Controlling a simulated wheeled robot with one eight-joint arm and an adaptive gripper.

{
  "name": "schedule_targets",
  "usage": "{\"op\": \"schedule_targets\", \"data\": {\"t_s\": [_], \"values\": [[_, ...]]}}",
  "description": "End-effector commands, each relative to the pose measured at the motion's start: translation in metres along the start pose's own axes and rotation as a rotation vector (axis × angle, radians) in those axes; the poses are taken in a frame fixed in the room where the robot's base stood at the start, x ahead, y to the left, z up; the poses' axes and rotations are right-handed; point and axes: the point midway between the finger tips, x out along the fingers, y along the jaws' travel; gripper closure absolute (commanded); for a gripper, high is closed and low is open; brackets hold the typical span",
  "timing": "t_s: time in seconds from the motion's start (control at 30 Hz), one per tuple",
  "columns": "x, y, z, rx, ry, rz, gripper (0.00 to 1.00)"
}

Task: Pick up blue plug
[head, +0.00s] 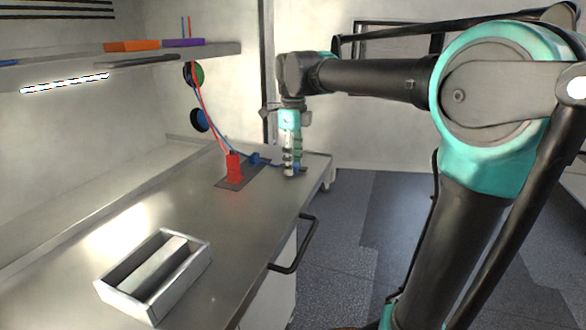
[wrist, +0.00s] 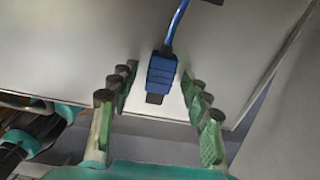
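In the wrist view the fingers of my gripper (wrist: 158,88) are apart, on either side of the plug's line. No contact with the plug shows.
A metal tray (head: 187,272) stands at the worktop's front. A shelf (head: 60,70) above holds an orange block (head: 132,45) and a purple block (head: 183,42). A black handle (head: 298,248) sticks out from the worktop's front side.

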Motion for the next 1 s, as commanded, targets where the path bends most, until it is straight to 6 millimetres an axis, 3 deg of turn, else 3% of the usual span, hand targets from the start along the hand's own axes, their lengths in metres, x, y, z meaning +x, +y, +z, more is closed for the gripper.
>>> {"op": "schedule_targets", "data": {"t_s": [0.03, 0.37, 0.77, 0.87, 1.0], "values": [[0.0, 0.0, 0.0, 0.0, 0.0, 0.0, 0.61], [0.0, 0.0, 0.0, 0.0, 0.0, 0.0, 1.0], [-0.009, 0.0, 0.0, 0.0, 0.0, 0.0, 1.0], [-0.02, 0.0, 0.0, 0.0, 0.0, 0.0, 1.0], [-0.049, 0.0, 0.0, 0.0, 0.0, 0.0, 1.0]]}}
